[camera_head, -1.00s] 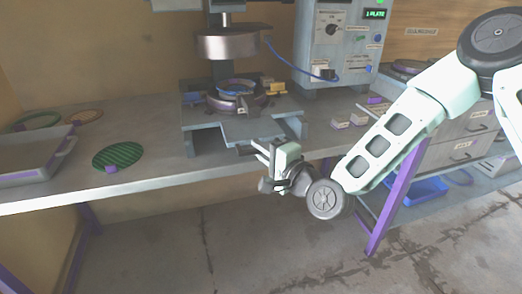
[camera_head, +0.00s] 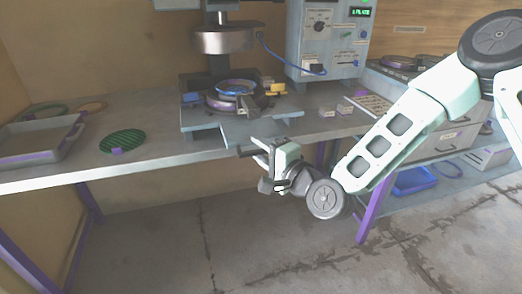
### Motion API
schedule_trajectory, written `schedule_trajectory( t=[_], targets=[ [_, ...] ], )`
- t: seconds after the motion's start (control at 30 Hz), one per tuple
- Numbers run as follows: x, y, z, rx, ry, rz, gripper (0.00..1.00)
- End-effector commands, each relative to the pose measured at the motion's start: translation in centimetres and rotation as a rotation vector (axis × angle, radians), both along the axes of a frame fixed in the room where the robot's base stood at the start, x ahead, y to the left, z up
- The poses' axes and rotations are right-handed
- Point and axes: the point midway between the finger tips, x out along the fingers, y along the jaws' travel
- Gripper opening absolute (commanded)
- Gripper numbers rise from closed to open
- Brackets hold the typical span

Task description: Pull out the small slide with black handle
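The small slide (camera_head: 250,133) is a flat grey plate that juts out toward me from under the press (camera_head: 226,40). Its black handle (camera_head: 243,151) shows as a short dark bar at the plate's front edge, mostly covered by my gripper. My gripper (camera_head: 260,150) is at the handle, and its fingers appear shut on it. The exact contact is small and partly hidden. On the press base, a blue ring (camera_head: 236,87) lies over a round purple-edged mould, below the raised metal press head.
A grey tray (camera_head: 76,132) and a green striped disc (camera_head: 122,141) are on the table at left. A control box (camera_head: 327,45) stands behind, at right of the press. Small pale blocks (camera_head: 326,112) lie right of the slide. A purple table leg (camera_head: 372,208) stands below my arm. The floor in front is open.

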Motion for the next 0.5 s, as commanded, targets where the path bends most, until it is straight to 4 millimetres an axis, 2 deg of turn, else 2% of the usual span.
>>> schedule_trajectory(
  t=[0.27, 0.37, 0.5],
  targets=[
    [-0.2, -0.2, 0.0, 0.001, -0.001, 0.000, 0.33],
    [-0.9, -0.7, 0.0, 0.000, 0.000, 0.000, 0.33],
    [-2.9, -2.3, -0.1, 0.000, 0.002, 0.001, 0.33]
  ],
)
